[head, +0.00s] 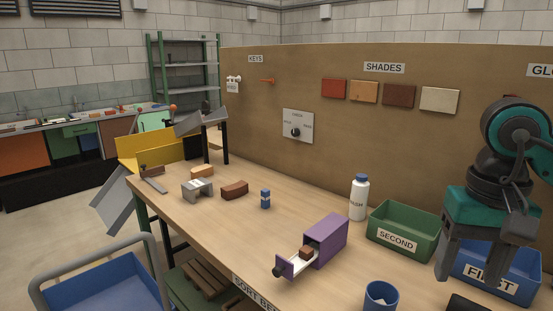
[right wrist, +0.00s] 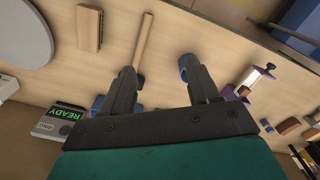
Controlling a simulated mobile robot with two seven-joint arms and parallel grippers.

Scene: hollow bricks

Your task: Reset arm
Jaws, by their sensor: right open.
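My right gripper (head: 474,270) hangs with its fingers pointing down at the right of the head view, in front of the blue bin marked FIRST (head: 520,285). Its fingers are apart, and nothing shows held between them. In the right wrist view the open gripper (right wrist: 157,70) is above the bench top, with a wooden rod (right wrist: 144,40) beyond its fingertips. A blue cup (right wrist: 184,62) shows partly behind one fingertip. My left gripper is in neither view.
A green bin marked SECOND (head: 403,236), a white bottle (head: 358,200) and a purple box (head: 326,240) with its drawer out and a brown brick (head: 306,253) inside stand on the bench. The blue cup (head: 380,297) is near the front. Bricks (head: 235,190) lie farther left.

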